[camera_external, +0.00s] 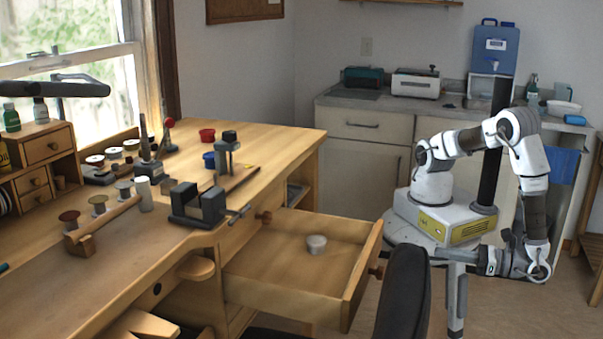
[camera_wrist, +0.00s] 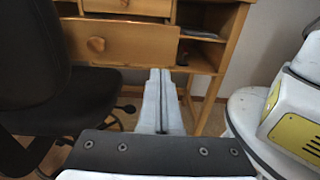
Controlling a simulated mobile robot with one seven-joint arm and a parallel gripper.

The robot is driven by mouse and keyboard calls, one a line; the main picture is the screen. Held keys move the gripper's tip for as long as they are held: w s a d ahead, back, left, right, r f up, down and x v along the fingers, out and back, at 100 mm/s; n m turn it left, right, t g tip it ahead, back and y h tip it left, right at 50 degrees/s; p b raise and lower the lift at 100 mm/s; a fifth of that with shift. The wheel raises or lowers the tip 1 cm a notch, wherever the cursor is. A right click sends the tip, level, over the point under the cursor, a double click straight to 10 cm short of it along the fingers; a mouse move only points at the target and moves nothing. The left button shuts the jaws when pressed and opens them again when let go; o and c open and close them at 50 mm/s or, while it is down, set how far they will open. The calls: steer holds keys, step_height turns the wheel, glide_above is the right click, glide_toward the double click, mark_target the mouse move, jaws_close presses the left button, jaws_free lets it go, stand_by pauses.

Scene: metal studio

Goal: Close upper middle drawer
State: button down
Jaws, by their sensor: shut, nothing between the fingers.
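A wide wooden drawer (camera_external: 357,284) is pulled far out of the workbench, with a small white cup (camera_external: 316,244) inside it. Its front has a round knob (camera_external: 377,271). In the wrist view a drawer front (camera_wrist: 140,42) with a round knob (camera_wrist: 96,44) faces me, left of and beyond my fingers. My gripper (camera_wrist: 160,74) is shut and empty, pointing toward the bench. In the external view my gripper (camera_external: 476,262) is low, to the right of the drawer front and apart from it.
A black chair (camera_external: 403,292) stands close in front of the drawer; its back and seat also fill the left of the wrist view (camera_wrist: 35,70). Open shelves (camera_wrist: 203,50) lie right of the drawer. A vise (camera_external: 198,203) and tools sit on the bench. Grey cabinets (camera_external: 365,165) stand behind.

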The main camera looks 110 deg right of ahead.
steer(key=b, duration=0.3)
glide_toward(338, 247)
steer(key=s+a+r, duration=0.3)
steer(key=shift+r, duration=0.3)
steer(key=shift+w, duration=0.1)
steer(key=shift+d, duration=0.1)
steer(key=p+x, duration=0.3)
steer(key=x, duration=2.4)
steer(key=shift+w+d+f+p, duration=0.1)
steer(key=shift+w+f+p, duration=0.05)
steer(key=shift+w+p, duration=0.2)
steer(key=shift+w+d, duration=0.25)
steer(key=shift+w, duration=0.05)
steer(key=shift+r, duration=0.2)
steer(key=p+v, duration=0.2)
steer(key=v, duration=1.2)
steer(key=shift+s+a+f, duration=0.1)
steer(key=shift+s+a, duration=0.1)
steer(key=shift+s, duration=0.15)
